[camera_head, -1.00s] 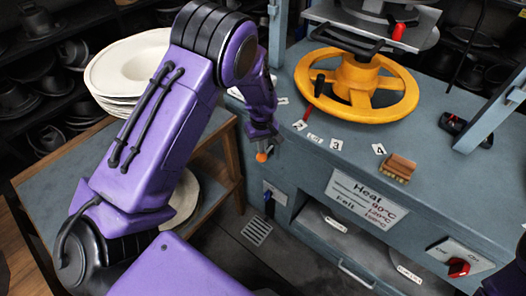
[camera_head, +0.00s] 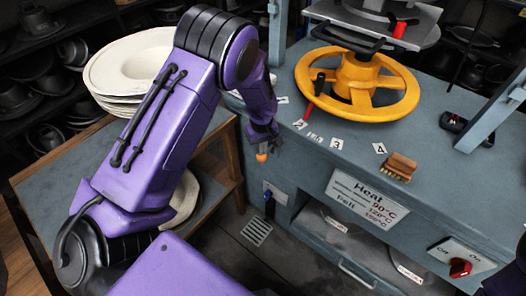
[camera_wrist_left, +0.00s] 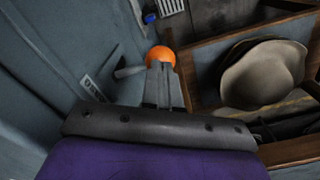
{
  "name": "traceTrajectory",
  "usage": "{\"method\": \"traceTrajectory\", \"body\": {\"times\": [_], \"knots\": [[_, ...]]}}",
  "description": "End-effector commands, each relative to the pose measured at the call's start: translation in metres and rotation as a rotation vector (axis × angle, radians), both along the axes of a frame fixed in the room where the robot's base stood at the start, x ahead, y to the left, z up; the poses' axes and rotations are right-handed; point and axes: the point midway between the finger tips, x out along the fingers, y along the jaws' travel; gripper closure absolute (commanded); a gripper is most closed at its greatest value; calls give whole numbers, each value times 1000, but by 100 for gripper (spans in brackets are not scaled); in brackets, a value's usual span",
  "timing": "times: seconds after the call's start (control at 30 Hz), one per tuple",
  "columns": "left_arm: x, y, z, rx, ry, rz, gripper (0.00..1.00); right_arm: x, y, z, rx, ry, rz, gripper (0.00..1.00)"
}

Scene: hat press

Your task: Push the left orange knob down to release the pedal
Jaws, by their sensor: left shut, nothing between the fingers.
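The orange knob (camera_head: 262,157) is a small ball at the left front of the press, just below my left gripper (camera_head: 262,148) in the head view. In the left wrist view the orange knob (camera_wrist_left: 160,55) sits right at the tips of my left gripper (camera_wrist_left: 160,68). The fingers are shut with nothing between them and overlap the knob's near side. They look close to it or touching; I cannot tell which. A pale lever or rod (camera_wrist_left: 128,72) shows beside the knob. The pedal cannot be made out. My right gripper is out of view.
The blue-grey press bench (camera_head: 330,160) carries a yellow handwheel (camera_head: 358,85), number cards and a brush (camera_head: 400,166). A red switch (camera_head: 460,267) is at lower right. White hats (camera_head: 130,65) are stacked on a wooden table at left.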

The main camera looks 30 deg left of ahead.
Motion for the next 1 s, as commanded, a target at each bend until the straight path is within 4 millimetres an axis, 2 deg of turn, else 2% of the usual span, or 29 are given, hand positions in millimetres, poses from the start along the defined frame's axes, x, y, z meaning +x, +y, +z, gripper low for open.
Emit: {"method": "traceTrajectory", "body": {"times": [0.77, 1.0], "knots": [[0, 0, -33, 0, 1, -1, 100, 0, 0, -13, 0, 0, 0, 57], [0, 0, -31, 0, 1, -1, 100, 0, 0, -12, 0, 0, 0, 57]]}}
